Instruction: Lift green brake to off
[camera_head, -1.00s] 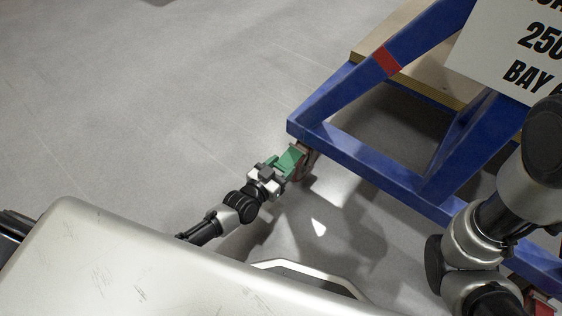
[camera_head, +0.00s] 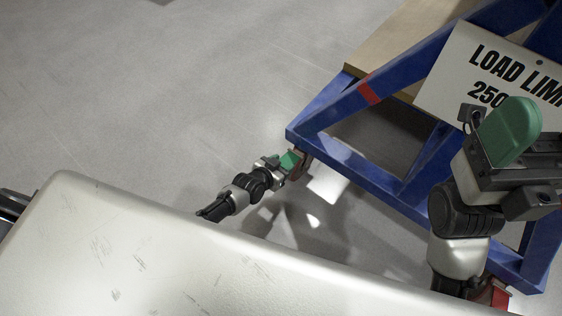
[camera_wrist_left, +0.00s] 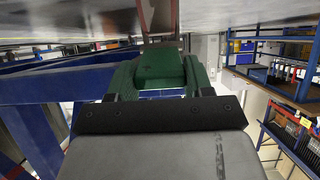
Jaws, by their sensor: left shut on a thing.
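The green brake (camera_head: 290,160) is a small pedal at a caster (camera_head: 301,166) under the near left corner of the blue cart. My left gripper (camera_head: 281,163) reaches it from the left, low near the floor, and is shut on it. In the left wrist view the green brake (camera_wrist_left: 160,68) fills the space just beyond the dark gripper front, with the brown-red wheel behind it. Its exact tilt is hard to tell. My right gripper (camera_head: 510,150) is raised at the right.
The blue cart frame (camera_head: 360,165) stands to the right, with a wooden deck (camera_head: 385,50) and a white load-limit sign (camera_head: 455,75). A red part (camera_head: 500,297) shows low at another corner. Grey floor (camera_head: 150,80) lies open at left. Shelving (camera_wrist_left: 285,60) shows in the wrist view.

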